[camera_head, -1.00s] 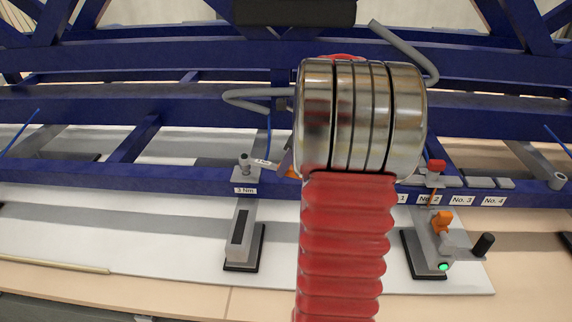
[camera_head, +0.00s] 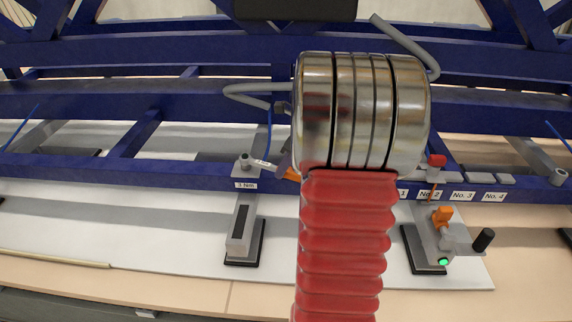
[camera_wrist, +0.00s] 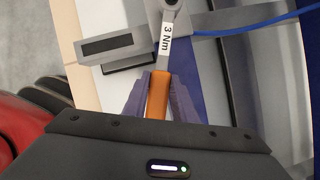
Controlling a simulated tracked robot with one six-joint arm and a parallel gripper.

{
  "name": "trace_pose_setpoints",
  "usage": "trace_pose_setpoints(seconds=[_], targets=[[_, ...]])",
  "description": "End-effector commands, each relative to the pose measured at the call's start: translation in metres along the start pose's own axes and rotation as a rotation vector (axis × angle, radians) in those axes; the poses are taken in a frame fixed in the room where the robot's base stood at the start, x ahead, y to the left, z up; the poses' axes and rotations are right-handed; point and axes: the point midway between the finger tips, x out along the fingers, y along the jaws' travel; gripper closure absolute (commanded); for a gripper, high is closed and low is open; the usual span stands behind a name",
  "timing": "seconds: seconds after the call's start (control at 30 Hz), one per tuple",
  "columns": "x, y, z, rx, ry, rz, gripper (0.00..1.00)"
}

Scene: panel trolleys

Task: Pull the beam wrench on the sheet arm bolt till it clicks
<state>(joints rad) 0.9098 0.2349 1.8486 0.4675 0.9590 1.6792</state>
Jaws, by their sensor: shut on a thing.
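The beam wrench has an orange handle (camera_wrist: 158,95) and a grey shaft with a "3 Nm" label (camera_wrist: 167,40). My gripper (camera_wrist: 159,88) is shut on the orange handle, with one purple jaw on each side. In the head view the wrench shaft (camera_head: 263,164) runs from the bolt (camera_head: 245,160) on the sheet arm (camera_head: 242,226) to the handle, partly hidden behind my arm. The wrench head (camera_wrist: 171,5) is cut off by the wrist view's top edge. A "3 Nm" sign (camera_head: 246,186) is on the blue rail below the bolt.
Blue trolley beams (camera_head: 180,105) span the back. A blue cable (camera_wrist: 250,25) passes near the wrench. The white panel (camera_head: 130,235) lies below.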

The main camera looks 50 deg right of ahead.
Motion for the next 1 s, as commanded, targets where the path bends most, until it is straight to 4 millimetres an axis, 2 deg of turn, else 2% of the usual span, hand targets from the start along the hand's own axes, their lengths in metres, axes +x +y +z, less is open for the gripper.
trace_pose_setpoints(seconds=[0.23, 0.43, 0.73, 1.0], targets=[[-0.001, 0.012, 0.001, 0.086, -0.002, -0.037, 1.00], [-0.003, 0.011, 0.002, 0.085, -0.002, -0.037, 1.00], [-0.018, 0.011, 0.009, 0.083, -0.002, -0.038, 1.00], [-0.019, 0.011, 0.009, 0.083, -0.001, -0.036, 1.00]])
